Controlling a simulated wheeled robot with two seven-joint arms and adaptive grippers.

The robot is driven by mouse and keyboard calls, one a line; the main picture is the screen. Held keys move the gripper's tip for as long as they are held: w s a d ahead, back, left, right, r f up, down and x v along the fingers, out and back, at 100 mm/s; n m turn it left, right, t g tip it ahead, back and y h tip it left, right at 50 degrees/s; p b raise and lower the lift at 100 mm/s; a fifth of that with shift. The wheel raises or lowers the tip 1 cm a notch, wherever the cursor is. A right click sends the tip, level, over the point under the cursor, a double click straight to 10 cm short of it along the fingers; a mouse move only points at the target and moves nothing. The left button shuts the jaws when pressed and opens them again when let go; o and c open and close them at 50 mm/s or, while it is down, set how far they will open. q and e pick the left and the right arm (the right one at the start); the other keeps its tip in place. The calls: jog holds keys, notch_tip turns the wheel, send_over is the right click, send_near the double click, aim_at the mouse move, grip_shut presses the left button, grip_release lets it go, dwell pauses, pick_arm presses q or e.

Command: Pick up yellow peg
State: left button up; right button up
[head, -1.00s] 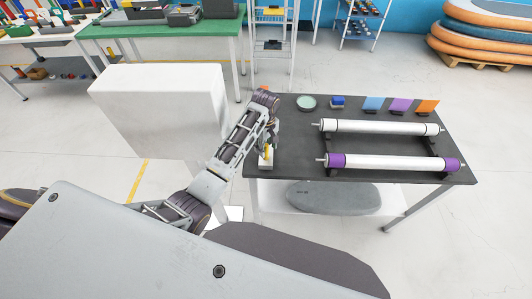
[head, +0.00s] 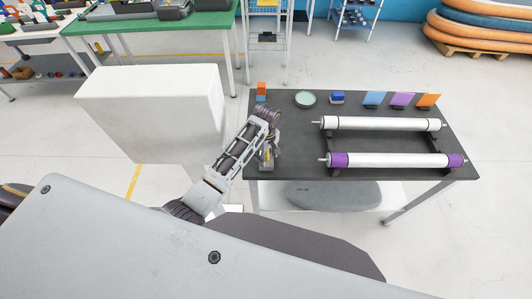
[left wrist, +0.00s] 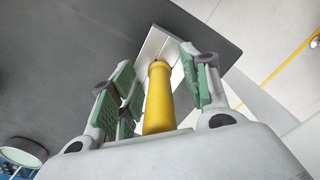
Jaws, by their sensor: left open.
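The yellow peg (left wrist: 158,98) shows in the left wrist view, between the green-padded fingers of my left gripper (left wrist: 160,88). The fingers stand apart on both sides of it, with a visible gap at the right. A white holder (left wrist: 152,44) lies at the peg's far end. In the head view my left gripper (head: 267,158) is low over the left end of the dark table (head: 290,150), and it hides most of the peg and holder. My right gripper is not in view.
On the table are a white roller (head: 380,124), a purple-ended roller (head: 395,160), a round green dish (head: 305,99), a blue block (head: 337,97) and several coloured cards (head: 402,99). A white box (head: 150,105) is left of the table.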

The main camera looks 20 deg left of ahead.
pick_arm(q)
grip_shut()
dwell(0.3)
jog(key=shift+r, duration=0.15)
jog(key=shift+r, duration=4.9)
